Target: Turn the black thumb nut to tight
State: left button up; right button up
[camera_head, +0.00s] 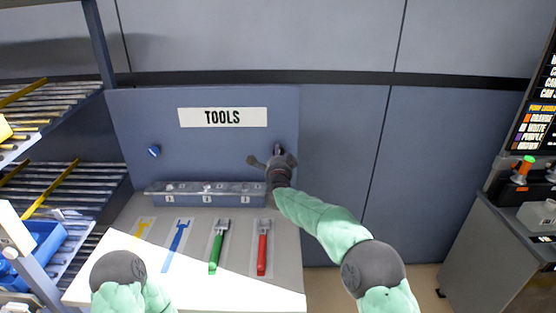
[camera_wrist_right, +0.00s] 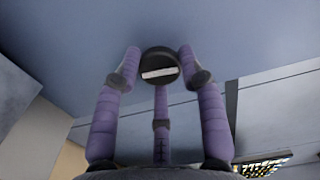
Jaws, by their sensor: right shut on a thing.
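The black thumb nut (camera_wrist_right: 160,57) shows in the right wrist view as a round black knob with a pale bar across its face. The bar lies nearly level, its right end slightly higher. My right gripper (camera_head: 277,156) is at the right side of the blue-grey tools panel (camera_head: 215,150). Its purple fingers are closed around the nut, one on each side and one below. In the head view the gripper hides the nut. My left gripper is not in view; only part of my left arm shows at the bottom left.
Shelves stand at left, a grey cabinet (camera_head: 480,260) at right.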

jog(key=shift+w+d+r+m, duration=0.1)
jog(key=shift+d+r+m, duration=0.35)
jog(key=shift+r+m, duration=0.05)
jog(key=o, duration=1.1)
jog(key=shift+d+f, duration=0.1)
jog(key=shift+o, duration=0.2)
jog(key=shift+f, duration=0.15)
jog(key=shift+a+f, duration=0.15)
jog(key=shift+a, duration=0.05)
jog(key=s, duration=1.2)
